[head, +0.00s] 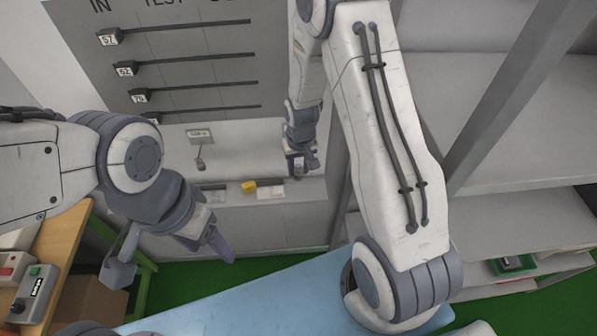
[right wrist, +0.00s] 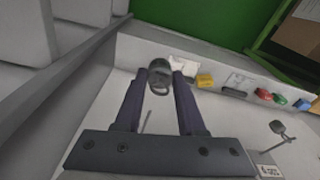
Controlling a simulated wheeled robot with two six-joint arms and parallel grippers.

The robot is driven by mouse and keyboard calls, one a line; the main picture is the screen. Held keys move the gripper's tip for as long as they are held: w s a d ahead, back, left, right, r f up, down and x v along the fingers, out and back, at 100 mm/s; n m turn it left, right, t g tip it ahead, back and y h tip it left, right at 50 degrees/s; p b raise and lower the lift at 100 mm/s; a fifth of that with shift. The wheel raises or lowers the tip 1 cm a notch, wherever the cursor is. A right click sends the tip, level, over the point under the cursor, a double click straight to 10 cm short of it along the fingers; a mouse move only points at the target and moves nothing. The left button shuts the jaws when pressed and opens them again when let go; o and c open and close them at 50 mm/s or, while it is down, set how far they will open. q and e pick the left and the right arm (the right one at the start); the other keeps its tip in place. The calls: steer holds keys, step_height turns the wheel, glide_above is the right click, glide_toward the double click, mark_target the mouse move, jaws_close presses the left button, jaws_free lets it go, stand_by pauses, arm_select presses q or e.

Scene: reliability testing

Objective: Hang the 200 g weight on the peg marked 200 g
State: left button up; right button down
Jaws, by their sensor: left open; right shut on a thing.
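My right gripper (right wrist: 162,78) is shut on a dark grey-green weight (right wrist: 159,66) with a loop. Its marking cannot be read. In the head view my right gripper (head: 301,167) is in front of the pale wall panel, and the weight cannot be made out there. A peg with a round end (right wrist: 277,127) and a small label (right wrist: 268,171) are to the right of the gripper. The peg (head: 200,163) and label (head: 199,133) also show in the head view, lettering unclear. A thin rod (right wrist: 147,121) shows between my fingers. My left gripper (head: 222,246) is open and empty, lower left.
A ledge holds a yellow block (head: 249,187) and pale cards; red and green items (right wrist: 280,98) lie farther along it. Grey shelving (head: 520,150) stands at right, a blue surface (head: 270,295) in front.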

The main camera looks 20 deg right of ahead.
steer(key=shift+w+d+f, duration=0.1)
steer(key=shift+w+d, duration=0.1)
steer(key=shift+w, duration=0.55)
steer(key=shift+w+d, duration=0.25)
steer(key=shift+w, duration=0.55)
steer(key=shift+w+d+f, duration=0.1)
steer(key=shift+w+d, duration=0.1)
steer(key=shift+w, duration=0.55)
steer(key=shift+w+d+f+b, duration=0.2)
steer(key=shift+w+f+b, duration=0.3)
steer(key=shift+w, duration=0.2)
steer(key=shift+c, duration=2.1)
jaws_free()
